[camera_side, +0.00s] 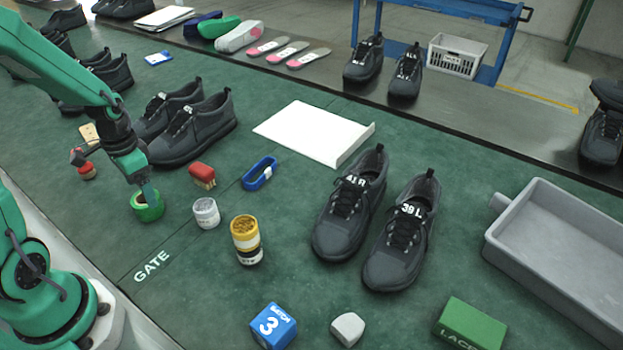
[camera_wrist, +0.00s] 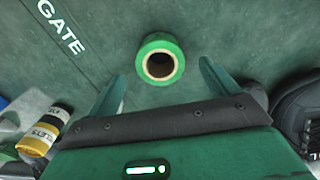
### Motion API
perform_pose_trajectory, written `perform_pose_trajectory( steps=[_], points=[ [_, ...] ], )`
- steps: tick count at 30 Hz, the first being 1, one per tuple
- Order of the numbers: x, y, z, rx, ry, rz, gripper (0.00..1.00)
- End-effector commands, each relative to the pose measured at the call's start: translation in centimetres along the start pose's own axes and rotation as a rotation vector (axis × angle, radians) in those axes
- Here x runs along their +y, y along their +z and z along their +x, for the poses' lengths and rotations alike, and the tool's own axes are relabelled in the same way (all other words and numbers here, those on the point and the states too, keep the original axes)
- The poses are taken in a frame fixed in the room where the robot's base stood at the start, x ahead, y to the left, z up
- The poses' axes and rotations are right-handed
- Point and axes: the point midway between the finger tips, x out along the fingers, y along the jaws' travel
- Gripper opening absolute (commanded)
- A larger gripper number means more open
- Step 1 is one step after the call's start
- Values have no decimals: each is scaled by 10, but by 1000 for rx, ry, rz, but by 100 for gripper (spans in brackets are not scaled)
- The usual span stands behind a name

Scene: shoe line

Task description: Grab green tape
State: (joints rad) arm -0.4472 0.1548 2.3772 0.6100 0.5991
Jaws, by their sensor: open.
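The green tape (camera_side: 148,206) is a roll lying flat on the green mat at the left of the side view. In the wrist view the green tape (camera_wrist: 160,60) shows its dark central hole with a tan core, and it lies just beyond and between my two fingertips. My gripper (camera_side: 147,190) points down right over the tape in the side view. In the wrist view my gripper (camera_wrist: 163,72) is open, one finger on each side of the roll, with nothing held. Whether the fingers touch the roll cannot be told.
Dark shoes (camera_side: 200,130) stand behind. Mat around the GATE lettering (camera_side: 152,266) is clear.

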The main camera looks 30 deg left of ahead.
Motion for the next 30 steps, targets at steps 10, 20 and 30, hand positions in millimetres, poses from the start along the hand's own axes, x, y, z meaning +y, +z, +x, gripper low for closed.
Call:
perform_pose_trajectory(
  steps=[10,20,30],
  points=[
    [0,1,32,-3,2,0,86],
    [0,0,47,0,0,0,86],
    [0,0,47,0,0,0,86]
  ],
)
